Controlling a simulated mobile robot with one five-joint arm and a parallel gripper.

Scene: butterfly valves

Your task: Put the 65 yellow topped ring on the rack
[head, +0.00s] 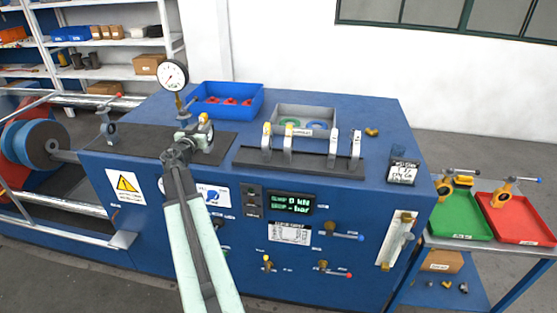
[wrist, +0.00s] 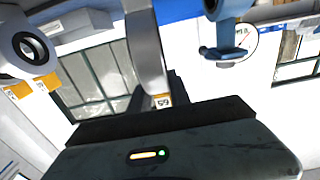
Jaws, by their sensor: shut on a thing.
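My gripper (head: 190,138) is shut on a pale grey ring (head: 207,138) with a yellow top, held above the dark mat at the back left of the blue bench. In the wrist view, a grey upright band (wrist: 146,45) rises beyond the dark gripper body, with a small tag (wrist: 162,101) that seems to read 65, upside down. The jaw tips are hidden there. The rack (head: 300,163) is a dark base to the right of my gripper. Several pale upright pieces (head: 333,145) stand along it, apart from the held ring; some have yellow tops.
A pressure gauge (head: 173,75) stands just behind my gripper. A blue bin (head: 226,103) with red parts and a grey tray (head: 305,116) lie behind the rack. A small dark labelled block (head: 403,171) stands at right. Green (head: 460,222) and red (head: 520,220) trays sit on a side table.

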